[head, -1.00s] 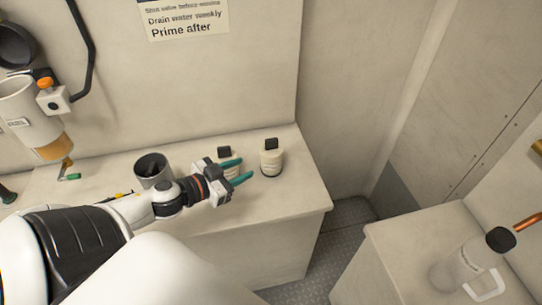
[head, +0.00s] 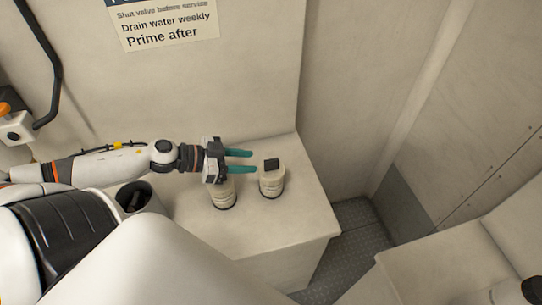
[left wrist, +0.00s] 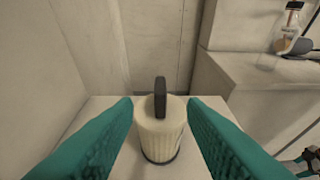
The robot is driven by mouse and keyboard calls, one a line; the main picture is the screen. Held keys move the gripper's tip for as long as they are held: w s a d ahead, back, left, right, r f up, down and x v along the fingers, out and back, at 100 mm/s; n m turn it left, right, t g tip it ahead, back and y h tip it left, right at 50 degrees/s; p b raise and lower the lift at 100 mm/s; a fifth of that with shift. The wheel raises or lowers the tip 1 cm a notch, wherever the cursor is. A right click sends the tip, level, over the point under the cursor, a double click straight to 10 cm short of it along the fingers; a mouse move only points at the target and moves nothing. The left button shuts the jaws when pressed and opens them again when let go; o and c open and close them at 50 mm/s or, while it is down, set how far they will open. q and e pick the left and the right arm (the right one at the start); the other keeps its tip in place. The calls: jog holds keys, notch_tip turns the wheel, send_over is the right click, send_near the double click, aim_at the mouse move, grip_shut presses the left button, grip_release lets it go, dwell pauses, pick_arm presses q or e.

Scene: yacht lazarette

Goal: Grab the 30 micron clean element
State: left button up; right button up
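Two cream filter elements with black top tabs stand upright on the bench. One element (head: 271,182) is at the right, and the other element (head: 222,194) is at the left, partly under my left gripper. Their labels are too small to read, so I cannot tell which is 30 micron. My left gripper (head: 254,166) is open, its teal fingers pointing right toward the right element. In the left wrist view an element (left wrist: 160,135) stands ahead, centred between the spread fingers, with nothing gripped. A small part of what looks like my right gripper (left wrist: 306,162) shows at the lower right edge.
A dark open cup (head: 133,197) stands left on the bench (head: 300,222), partly behind my arm. A clear bottle (left wrist: 290,42) stands on the separate ledge to the right. The floor gap (head: 352,240) lies between bench and ledge.

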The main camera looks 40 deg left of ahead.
aim_at(278, 168)
pick_arm(q)
jog(key=x, duration=0.4)
jog(key=shift+w+f, duration=0.1)
jog(key=shift+w, duration=0.05)
jog(key=shift+w+d, duration=0.25)
jog(key=p+x, duration=0.1)
jog(key=x, duration=0.2)
jog(key=shift+w+d+p, duration=0.3)
jog(key=shift+p, duration=0.1)
jog(key=shift+w+d+f, duration=0.1)
jog(key=shift+w+d, duration=0.1)
jog(key=shift+f, duration=0.15)
pick_arm(e)
jog(key=shift+s+r, duration=0.2)
jog(key=shift+r, duration=0.6)
pick_arm(q)
grip_shut()
